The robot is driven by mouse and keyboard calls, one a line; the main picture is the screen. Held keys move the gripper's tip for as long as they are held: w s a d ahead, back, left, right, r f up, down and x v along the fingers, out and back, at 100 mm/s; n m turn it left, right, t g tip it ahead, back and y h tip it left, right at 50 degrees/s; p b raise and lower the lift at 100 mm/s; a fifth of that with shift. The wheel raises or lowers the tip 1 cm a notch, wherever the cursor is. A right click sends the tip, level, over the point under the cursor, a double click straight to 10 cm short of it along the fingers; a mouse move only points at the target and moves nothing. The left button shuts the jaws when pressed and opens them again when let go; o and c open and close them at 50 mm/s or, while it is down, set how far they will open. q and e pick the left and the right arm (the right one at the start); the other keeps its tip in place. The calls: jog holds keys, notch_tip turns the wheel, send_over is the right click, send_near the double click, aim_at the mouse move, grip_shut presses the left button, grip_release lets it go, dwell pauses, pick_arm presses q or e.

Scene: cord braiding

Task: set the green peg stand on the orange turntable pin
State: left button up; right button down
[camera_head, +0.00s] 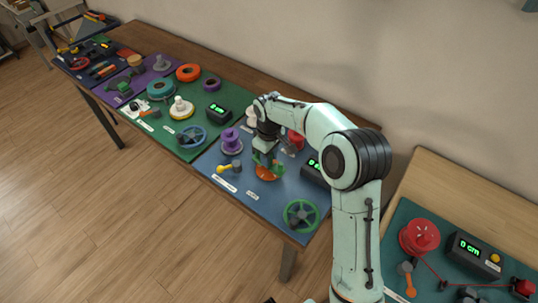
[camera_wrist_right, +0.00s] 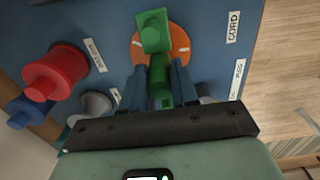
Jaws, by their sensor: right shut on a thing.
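My right gripper (camera_head: 266,152) is shut on the green peg stand (camera_head: 268,161), right at the orange turntable (camera_head: 266,174) on the blue mat. In the right wrist view the fingers (camera_wrist_right: 160,82) grip the green peg stand (camera_wrist_right: 153,33) on its near part. Its block-shaped part lies over the middle of the orange turntable (camera_wrist_right: 178,46). The turntable pin is hidden behind the stand. I cannot tell whether the stand touches the turntable or hovers just above it. My left gripper does not show.
A purple spool (camera_head: 231,140), a yellow-handled tool (camera_head: 230,168) and a green spoked wheel (camera_head: 300,215) are around the turntable. A red spool (camera_wrist_right: 55,75) stands to the left in the wrist view. A dark display box (camera_head: 315,169) is to the right.

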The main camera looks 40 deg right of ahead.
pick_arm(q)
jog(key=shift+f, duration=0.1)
pick_arm(e)
jog(key=shift+f, duration=0.2)
jog(key=shift+f+b, duration=0.35)
jog(key=shift+f, duration=0.3)
jog(key=c, duration=0.8)
grip_release()
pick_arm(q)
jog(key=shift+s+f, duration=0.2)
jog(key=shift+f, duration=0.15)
pick_arm(e)
jog(key=shift+r+p, duration=1.55)
jog(key=shift+r, duration=0.95)
jog(key=shift+r+p, duration=0.85)
jog(key=shift+r, duration=0.7)
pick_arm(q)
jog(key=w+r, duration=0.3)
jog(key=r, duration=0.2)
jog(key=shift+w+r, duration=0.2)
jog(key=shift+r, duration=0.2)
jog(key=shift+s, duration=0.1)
pick_arm(e)
jog(key=shift+f, duration=0.1)
